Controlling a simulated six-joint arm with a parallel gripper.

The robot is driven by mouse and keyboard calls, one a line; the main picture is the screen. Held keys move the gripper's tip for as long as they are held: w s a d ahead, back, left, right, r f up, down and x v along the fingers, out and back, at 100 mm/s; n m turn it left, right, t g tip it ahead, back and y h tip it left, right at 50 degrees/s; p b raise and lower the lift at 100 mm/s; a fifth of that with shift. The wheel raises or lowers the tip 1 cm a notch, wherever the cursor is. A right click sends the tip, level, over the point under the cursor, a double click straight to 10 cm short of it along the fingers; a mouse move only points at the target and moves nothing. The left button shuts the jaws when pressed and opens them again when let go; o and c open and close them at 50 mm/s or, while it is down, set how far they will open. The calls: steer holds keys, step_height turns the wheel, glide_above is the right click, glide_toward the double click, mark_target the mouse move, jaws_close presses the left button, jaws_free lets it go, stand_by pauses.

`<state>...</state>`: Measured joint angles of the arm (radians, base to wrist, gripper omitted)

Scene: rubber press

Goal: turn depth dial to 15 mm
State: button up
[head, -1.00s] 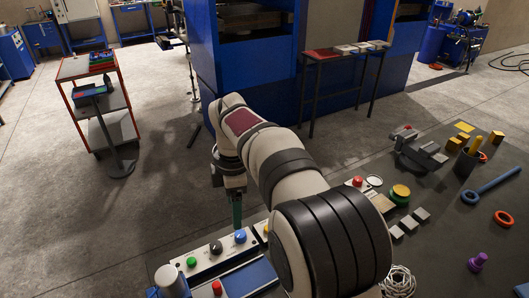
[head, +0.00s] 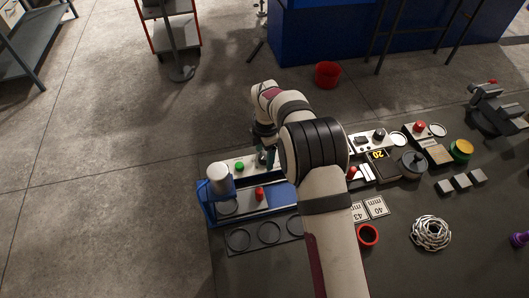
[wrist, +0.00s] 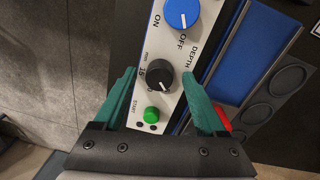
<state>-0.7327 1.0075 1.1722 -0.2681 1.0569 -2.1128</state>
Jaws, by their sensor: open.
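The black depth dial (wrist: 160,76) is on a pale control panel (head: 245,162), with "DEPTH" and "15" printed near it. A white mark shows on its face, but I cannot tell its exact setting. My gripper (wrist: 160,79) is open, one green finger on each side of the dial; I cannot tell whether they touch it. In the head view, my gripper (head: 266,158) is low over the panel, and my arm hides part of it. A blue ON/OFF knob (wrist: 181,13) and a green START button (wrist: 152,114) sit on either side of the dial along the panel.
Round recesses (head: 238,240) are in front.

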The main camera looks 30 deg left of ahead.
steer(key=shift+c, duration=0.2)
jaws_close()
